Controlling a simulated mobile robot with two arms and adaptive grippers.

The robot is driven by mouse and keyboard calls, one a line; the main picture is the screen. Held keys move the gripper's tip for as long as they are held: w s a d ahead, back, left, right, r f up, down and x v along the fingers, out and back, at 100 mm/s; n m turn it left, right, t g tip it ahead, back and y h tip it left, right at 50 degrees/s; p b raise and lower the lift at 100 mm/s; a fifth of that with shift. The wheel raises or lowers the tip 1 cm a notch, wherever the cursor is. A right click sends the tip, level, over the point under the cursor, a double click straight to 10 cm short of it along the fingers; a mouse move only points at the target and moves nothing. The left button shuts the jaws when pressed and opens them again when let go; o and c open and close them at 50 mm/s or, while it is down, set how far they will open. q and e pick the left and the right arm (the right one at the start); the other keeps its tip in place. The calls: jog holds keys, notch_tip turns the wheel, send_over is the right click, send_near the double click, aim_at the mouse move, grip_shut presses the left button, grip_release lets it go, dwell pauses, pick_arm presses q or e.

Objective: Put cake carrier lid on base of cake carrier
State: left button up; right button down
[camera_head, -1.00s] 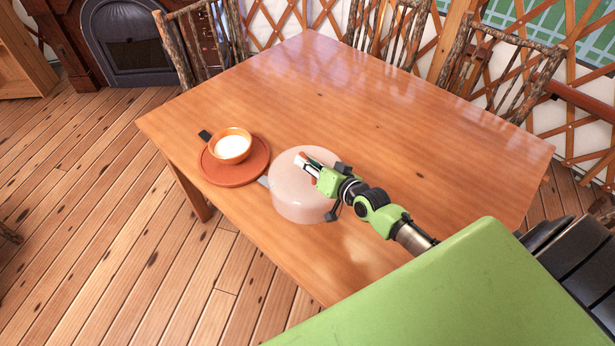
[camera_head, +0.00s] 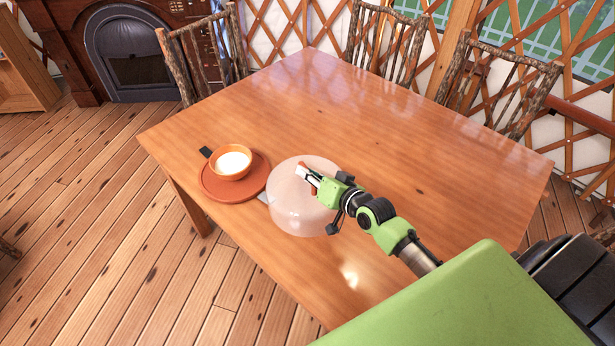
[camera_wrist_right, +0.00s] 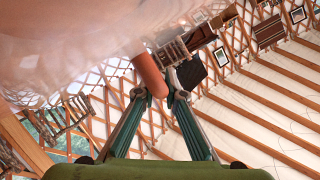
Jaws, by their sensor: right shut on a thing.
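The cake carrier lid (camera_head: 292,212), a translucent pale pink dome, is upright near the table's front left edge. My right gripper (camera_head: 313,180) is at its top, shut on its terracotta handle. In the right wrist view, my right gripper (camera_wrist_right: 160,92) has its fingertips on the handle (camera_wrist_right: 148,72), and the lid (camera_wrist_right: 70,50) fills the upper left. I cannot tell whether the lid is raised off the table. A round terracotta plate (camera_head: 218,190), which looks like the carrier base, lies just left of the lid. My left gripper is not in view.
A terracotta bowl (camera_head: 231,174) with pale contents stands on the plate. A dark handle (camera_head: 206,152) sticks out behind the plate, and a grey tip shows between plate and lid. The wooden table (camera_head: 400,140) is clear behind and right. Stick-back chairs (camera_head: 385,45) stand beyond it.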

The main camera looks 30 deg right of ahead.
jog(key=s+r, duration=0.1)
jog(key=s+a+r, duration=0.1)
jog(key=r, duration=0.1)
jog(key=s+a+r, duration=0.1)
jog(key=s+r, duration=0.1)
jog(key=shift+s, duration=0.1)
jog(key=s+a+r+b, duration=0.1)
jog(key=s+a+r, duration=0.2)
jog(key=s, duration=0.4)
jog(key=shift+s+a+r+b, duration=0.25)
jog(key=shift+r+b, duration=0.15)
jog(key=shift+f, duration=0.1)
jog(key=s+a+r+n+g+y+b, duration=0.3)
jog(key=s+a+r+n+g+y, duration=0.1)
jog(key=n+y, duration=0.5)
jog(key=shift+s+r+g, duration=0.8)
jog(key=shift+s+r, duration=0.1)
jog(key=shift+s, duration=0.15)
jog(key=shift+a, duration=0.1)
jog(key=shift+f, duration=0.2)
jog(key=shift+f, duration=0.1)
